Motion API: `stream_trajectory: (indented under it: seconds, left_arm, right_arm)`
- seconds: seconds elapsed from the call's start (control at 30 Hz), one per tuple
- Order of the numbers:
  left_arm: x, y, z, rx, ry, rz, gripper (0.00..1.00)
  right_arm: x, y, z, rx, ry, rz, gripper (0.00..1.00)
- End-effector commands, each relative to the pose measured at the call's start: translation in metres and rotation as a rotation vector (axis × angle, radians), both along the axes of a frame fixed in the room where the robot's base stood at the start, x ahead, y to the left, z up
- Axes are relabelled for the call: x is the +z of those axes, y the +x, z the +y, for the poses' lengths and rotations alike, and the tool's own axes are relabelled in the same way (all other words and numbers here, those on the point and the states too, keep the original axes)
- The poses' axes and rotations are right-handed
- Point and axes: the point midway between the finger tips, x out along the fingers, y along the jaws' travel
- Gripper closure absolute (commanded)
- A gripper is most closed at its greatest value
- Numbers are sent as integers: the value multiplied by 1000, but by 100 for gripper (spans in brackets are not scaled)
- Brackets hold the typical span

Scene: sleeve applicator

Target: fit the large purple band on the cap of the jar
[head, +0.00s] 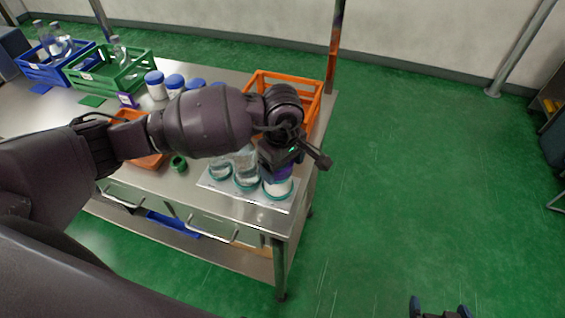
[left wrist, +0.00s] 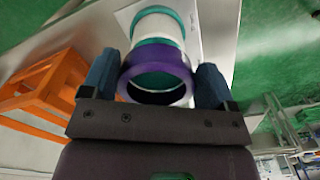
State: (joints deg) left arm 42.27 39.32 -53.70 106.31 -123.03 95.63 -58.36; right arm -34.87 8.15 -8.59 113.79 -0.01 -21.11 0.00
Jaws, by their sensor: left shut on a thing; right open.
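The large purple band (left wrist: 160,57) is between the blue fingers of my left gripper (left wrist: 157,68), which is shut on it. In the head view a bit of the purple band (head: 281,172) shows under the left gripper (head: 281,160). The white jar (left wrist: 158,28), with teal rings, stands directly behind the band in the left wrist view; in the head view it is the rightmost jar (head: 278,187). Teal shows through the band's opening. I cannot tell whether the band is above the cap or around it. My right gripper (head: 440,309) is open and empty at the bottom edge.
Two clear jars (head: 246,172) stand left of the white jar on a white mat (head: 250,197) near the table's front corner. An orange crate (head: 318,103) is behind. Blue-lidded jars (head: 155,84), a green band (head: 179,163) and an orange tray (head: 150,160) lie left.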

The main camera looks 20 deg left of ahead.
Motion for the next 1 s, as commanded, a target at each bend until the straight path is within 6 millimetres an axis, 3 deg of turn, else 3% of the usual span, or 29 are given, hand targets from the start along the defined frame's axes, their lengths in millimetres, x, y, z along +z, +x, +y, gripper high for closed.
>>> stream_trajectory:
  seconds: [0.3,0.8,0.83,0.93,1.0]
  left_arm:
    - [-12,0,0,0,1,1,41]
    - [-18,0,0,0,1,1,41]
    - [-18,0,0,0,1,1,17]
    - [-18,0,0,0,1,1,1]
    - [-18,0,0,0,1,1,0]
  right_arm:
    - [-11,-1,0,0,1,5,0]
    - [-9,8,2,6,1,-16,0]
    - [-9,8,2,6,1,-16,0]
    - [-10,7,2,4,1,-14,0]
    - [-11,6,2,4,1,-11,0]
